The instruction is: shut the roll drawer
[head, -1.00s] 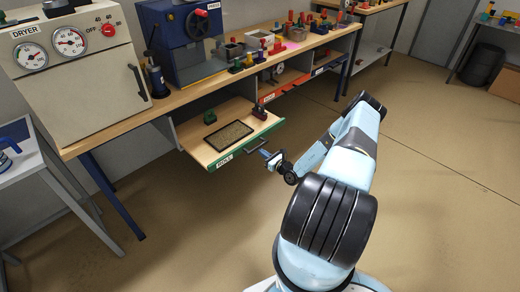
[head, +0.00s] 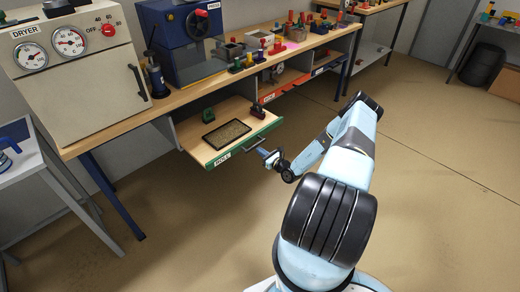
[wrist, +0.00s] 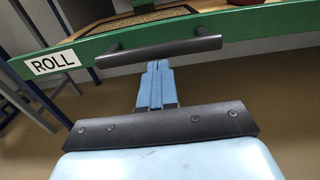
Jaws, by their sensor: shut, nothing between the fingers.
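The roll drawer (head: 191,146) stands pulled out below the bench in the head view, with a green front labelled ROLL. Inside lie a dark-framed tray (head: 226,133), a green object (head: 208,114) and a dark item with a red top (head: 258,110). In the wrist view the green drawer front (wrist: 250,26) and its dark bar handle (wrist: 160,51) cross the top of the picture. My gripper (wrist: 158,66) is shut and empty, its blue fingertips just under or at the handle. Whether they touch it I cannot tell. In the head view my gripper (head: 262,152) is at the drawer front.
The bench (head: 178,103) holds a dryer (head: 75,70), a blue machine (head: 186,40) and several small tools. Orange-fronted drawers (head: 283,92) sit to the right. The blue bench leg (head: 112,195) is at left. The floor right of the drawer is clear.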

